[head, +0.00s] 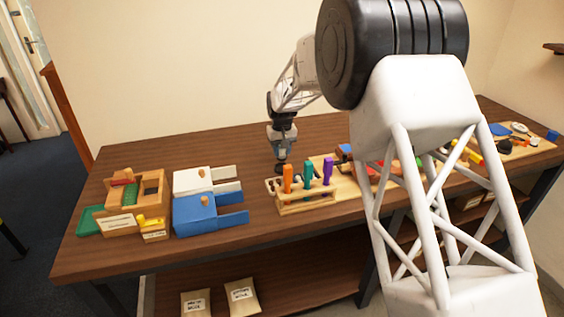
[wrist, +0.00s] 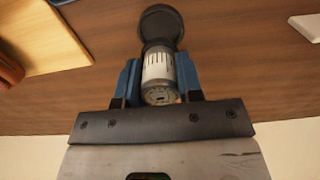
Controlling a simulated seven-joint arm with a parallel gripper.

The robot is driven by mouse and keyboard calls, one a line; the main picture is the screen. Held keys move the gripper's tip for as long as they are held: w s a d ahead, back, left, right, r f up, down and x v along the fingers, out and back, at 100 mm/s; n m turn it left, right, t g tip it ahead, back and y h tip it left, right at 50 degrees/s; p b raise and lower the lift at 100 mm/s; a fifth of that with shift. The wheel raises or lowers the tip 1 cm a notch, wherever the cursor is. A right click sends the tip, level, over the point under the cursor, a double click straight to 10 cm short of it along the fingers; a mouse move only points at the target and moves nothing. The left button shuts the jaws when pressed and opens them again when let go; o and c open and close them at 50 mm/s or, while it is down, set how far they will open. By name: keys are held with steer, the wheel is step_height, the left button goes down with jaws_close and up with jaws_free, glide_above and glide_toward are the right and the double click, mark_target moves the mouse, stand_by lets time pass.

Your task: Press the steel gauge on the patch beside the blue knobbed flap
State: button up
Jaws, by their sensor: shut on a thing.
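My gripper (head: 282,150) is over the back middle of the table, behind the tool rack and right of the flaps. In the wrist view, its two blue fingers (wrist: 155,80) are shut on the steel gauge (wrist: 158,66), a pale cylinder with dark marks and a wide dark round foot (wrist: 161,24). In the head view the gauge (head: 281,168) is small and dark below the fingers. I cannot tell whether its foot touches the table. The blue knobbed flap (head: 195,214) is at the left front, with a wooden knob on top. I cannot make out the patch with certainty.
A white knobbed flap (head: 192,182) lies behind the blue one. A wooden box with compartments (head: 120,222) stands farther left. A wooden rack (head: 305,206) with orange, teal and purple handles stands just in front of my gripper. Bare table lies between the flaps and the rack.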

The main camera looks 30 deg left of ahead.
mark_target(347, 147)
steer(key=w+d+r+m, duration=0.1)
steer(key=w+d+r, duration=0.1)
steer(key=w+d, duration=0.3)
steer(key=w+d+r+m, duration=0.1)
steer(key=w+d+m, duration=0.1)
steer(key=w+d, duration=0.3)
steer(key=w+d+r+m, duration=0.2)
steer(key=w+d, duration=0.3)
steer(key=d, duration=0.3)
steer(key=shift+w+d+r, duration=0.3)
steer(key=shift+d+r, duration=0.05)
steer(key=shift+w+d+r+m, duration=0.1)
steer(key=shift+w+d+m, duration=0.3)
steer(key=shift+d, duration=0.15)
steer(key=shift+s, duration=0.1)
steer(key=shift+f, duration=1.4)
steer(key=shift+f, duration=1)
stand_by(0.9)
steer(key=o, duration=0.9)
steer(key=shift+c, duration=0.2)
steer(key=shift+r, duration=0.2)
step_height(347, 147, up, 8)
steer(key=shift+f, duration=0.2)
